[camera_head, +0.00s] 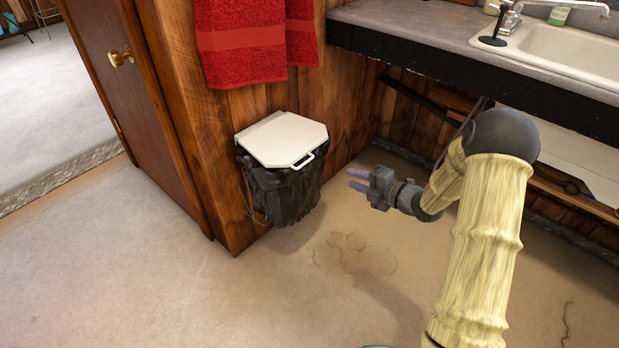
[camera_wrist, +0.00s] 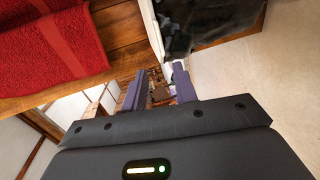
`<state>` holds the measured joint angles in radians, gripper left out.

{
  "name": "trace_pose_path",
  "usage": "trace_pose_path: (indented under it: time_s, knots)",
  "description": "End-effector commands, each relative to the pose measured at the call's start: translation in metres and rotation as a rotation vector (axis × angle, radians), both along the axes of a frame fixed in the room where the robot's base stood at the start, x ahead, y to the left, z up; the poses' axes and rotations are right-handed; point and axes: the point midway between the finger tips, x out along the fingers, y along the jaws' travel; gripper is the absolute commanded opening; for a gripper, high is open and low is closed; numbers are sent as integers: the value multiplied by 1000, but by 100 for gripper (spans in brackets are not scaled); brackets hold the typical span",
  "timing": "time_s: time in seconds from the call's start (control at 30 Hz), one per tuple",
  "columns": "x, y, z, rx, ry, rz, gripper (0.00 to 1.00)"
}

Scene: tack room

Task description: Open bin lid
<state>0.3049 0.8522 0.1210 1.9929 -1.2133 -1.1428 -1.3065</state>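The bin (camera_head: 281,190) stands on the floor against the wooden wall, with a black bag hanging over its sides. Its white lid (camera_head: 282,138) lies flat on top, shut, with a small loop handle (camera_head: 303,161) at the front right edge. My gripper (camera_head: 356,180) is to the right of the bin, lower than the lid and apart from it, with its fingers pointing left. In the wrist view the two purple fingers (camera_wrist: 158,88) are spread with a gap and nothing between them. The black bag (camera_wrist: 187,25) shows at the top of that view.
Red towels (camera_head: 240,45) hang on the wall above and behind the bin; they also fill the left of the wrist view (camera_wrist: 45,50). A wooden door (camera_head: 125,85) is left of the bin. A counter (camera_head: 440,28) with a sink overhangs at right. The floor in front is clear.

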Motion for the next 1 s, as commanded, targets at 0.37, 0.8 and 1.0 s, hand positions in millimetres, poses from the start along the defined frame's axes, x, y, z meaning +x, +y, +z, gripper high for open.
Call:
trace_pose_path:
  time_s: [0.37, 0.8, 1.0]
  knots:
    - [-1, 2, -3, 3, -22, 21, 29]
    - [28, 39, -15, 2, -22, 22, 29]
    - [49, 67, -22, 4, -21, 23, 29]
